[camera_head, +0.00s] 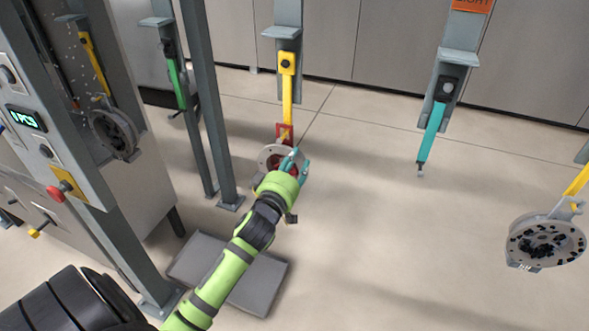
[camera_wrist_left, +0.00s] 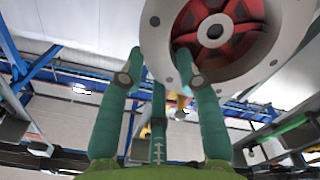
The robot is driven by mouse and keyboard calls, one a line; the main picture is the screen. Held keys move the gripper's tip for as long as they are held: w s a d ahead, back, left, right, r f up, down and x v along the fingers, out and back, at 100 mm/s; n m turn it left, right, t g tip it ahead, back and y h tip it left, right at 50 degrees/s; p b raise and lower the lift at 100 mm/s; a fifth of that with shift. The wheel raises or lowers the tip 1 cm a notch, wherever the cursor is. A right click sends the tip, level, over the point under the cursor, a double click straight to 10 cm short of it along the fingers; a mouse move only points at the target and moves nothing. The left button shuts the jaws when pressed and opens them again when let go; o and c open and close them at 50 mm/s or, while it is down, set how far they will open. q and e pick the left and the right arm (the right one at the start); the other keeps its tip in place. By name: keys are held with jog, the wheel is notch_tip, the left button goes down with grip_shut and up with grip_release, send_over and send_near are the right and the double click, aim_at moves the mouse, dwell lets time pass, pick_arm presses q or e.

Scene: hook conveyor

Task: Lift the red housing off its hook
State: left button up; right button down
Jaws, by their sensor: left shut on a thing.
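The red housing, a grey round flange with a red ribbed centre, hangs at the lower end of a yellow hook (camera_head: 287,98) in the head view. Its grey rim (camera_head: 268,153) shows beside my gripper; the gripper hides part of it. My left gripper (camera_head: 293,164), with teal fingers, is at the housing and shut on it. In the left wrist view the housing (camera_wrist_left: 285,55) fills the upper right. My left gripper's fingers (camera_wrist_left: 160,85) reach up to its lower left rim; the exact contact is hard to see. My right gripper is not in view.
A teal hook (camera_head: 431,135) hangs empty to the right. A yellow hook with a grey housing (camera_head: 545,240) is at the far right. Grey posts (camera_head: 205,100) and a control cabinet (camera_head: 40,130) stand to the left. A grey floor plate (camera_head: 262,285) lies below my arm.

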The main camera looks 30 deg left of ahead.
pick_arm(q)
jog(key=r+v, duration=0.2)
jog(key=v, duration=0.7)
jog(key=r+p+v, duration=0.1)
jog(key=r+v, duration=0.1)
jog(key=v, duration=0.7)
jog(key=shift+s+a, duration=0.1)
jog(key=p+v, duration=0.2)
jog(key=v, duration=0.4)
jog(key=shift+s+p, duration=0.15)
jog(key=shift+p, duration=0.15)
dwell(1.0)
jog(key=shift+s, duration=0.1)
